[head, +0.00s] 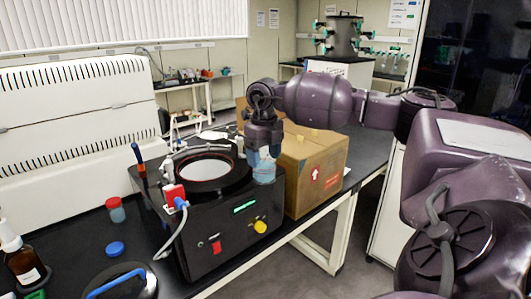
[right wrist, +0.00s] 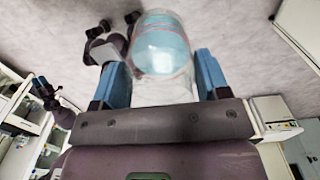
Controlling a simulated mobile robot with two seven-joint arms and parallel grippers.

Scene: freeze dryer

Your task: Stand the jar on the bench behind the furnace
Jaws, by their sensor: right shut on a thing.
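My right gripper (head: 264,154) is shut on a clear jar (head: 264,172) with pale blue contents. The gripper points down, and the jar hangs at the right rear edge of a black device, in front of a cardboard box. Whether the jar touches either is not clear. In the right wrist view, the jar (right wrist: 160,50) sits between the two blue fingers. The black bench (head: 70,226) runs under the equipment. No label marks the furnace; a large white vented unit (head: 62,95) stands at the left. My left gripper is not in view.
The black device (head: 222,250) has a round opening, a display and a yellow knob. The cardboard box (head: 318,172) fills the bench to its right. A small jar (head: 116,210), blue cap (head: 115,248), brown bottle (head: 24,264) and blue-handled lid (head: 120,284) occupy the left front.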

